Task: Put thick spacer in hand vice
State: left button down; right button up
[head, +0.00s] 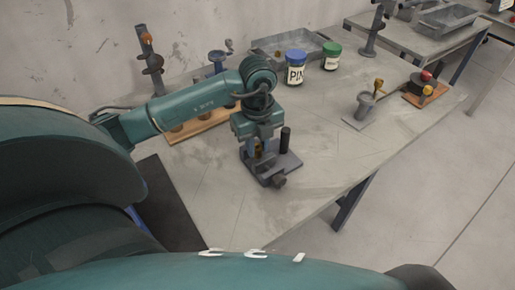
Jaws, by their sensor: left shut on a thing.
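The hand vice (289,162) appears to be the grey block-like fixture with a round knob at its front, on the table below my left gripper. A dark upright cylinder (285,140) stands at its right side. My left gripper (258,151) points down over the left part of the vice and is shut on a small brass-coloured piece, seemingly the thick spacer (258,152). The gripper and vice hide most of this piece, so I cannot tell whether it touches the vice. My right gripper is out of view.
Blue-lidded (295,68) and green-lidded (331,58) jars stand at the back, near a grey tray (275,46). A wooden board (195,130) lies behind my left arm. A grey cup on a plate (365,104) and a board with coloured knobs (426,91) are right. The front middle of the table is clear.

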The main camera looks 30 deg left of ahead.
aim_at(257, 147)
pick_arm(q)
jog(key=shift+f, duration=1)
jog(key=shift+f, duration=0.1)
jog(key=shift+f, duration=0.15)
jog(key=c, duration=1.2)
grip_release()
jog(key=shift+c, duration=0.2)
notch_tip(257, 147, up, 12)
jog(key=shift+r, duration=0.25)
